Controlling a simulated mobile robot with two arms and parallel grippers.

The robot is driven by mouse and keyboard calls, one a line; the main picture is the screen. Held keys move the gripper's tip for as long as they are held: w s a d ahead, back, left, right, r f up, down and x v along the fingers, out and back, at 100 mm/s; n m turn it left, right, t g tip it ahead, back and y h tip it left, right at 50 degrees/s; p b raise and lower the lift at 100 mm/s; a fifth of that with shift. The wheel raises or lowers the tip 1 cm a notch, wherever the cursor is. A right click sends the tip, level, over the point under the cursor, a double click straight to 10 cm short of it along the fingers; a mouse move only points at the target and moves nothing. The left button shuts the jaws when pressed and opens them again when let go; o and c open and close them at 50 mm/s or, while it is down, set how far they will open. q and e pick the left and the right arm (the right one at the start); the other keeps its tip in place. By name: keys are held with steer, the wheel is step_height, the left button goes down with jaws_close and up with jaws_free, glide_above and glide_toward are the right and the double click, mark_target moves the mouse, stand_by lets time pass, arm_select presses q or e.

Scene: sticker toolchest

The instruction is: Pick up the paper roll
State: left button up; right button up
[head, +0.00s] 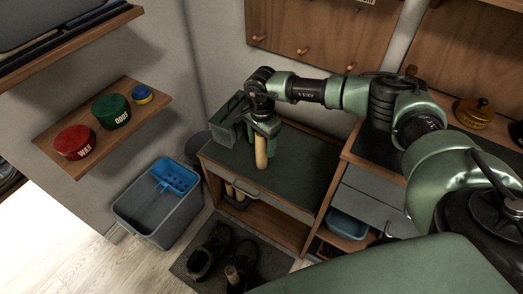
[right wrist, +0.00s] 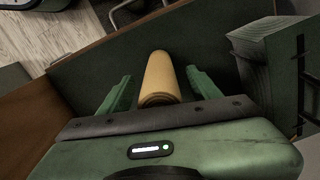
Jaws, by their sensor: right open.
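The paper roll (head: 261,152) is a tan cylinder standing on the dark top of a low wooden cabinet (head: 295,160). My right gripper (head: 263,140) points down over it from above. In the right wrist view the roll (right wrist: 161,76) lies between the two green fingers of the gripper (right wrist: 159,82), with a gap on each side. The gripper is open, and its fingers do not visibly touch the roll. Its upper end is partly hidden by the gripper in the head view. My left gripper is not in view.
A green box (head: 228,122) stands at the cabinet top's left end, close to the gripper. A taller drawer unit (head: 368,195) is to the right. A grey bin (head: 160,205) and shoes (head: 212,246) are on the floor. The cabinet top right of the roll is clear.

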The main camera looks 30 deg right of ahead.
steer(key=shift+f, duration=0.25)
jaws_close()
steer(key=shift+r, duration=0.1)
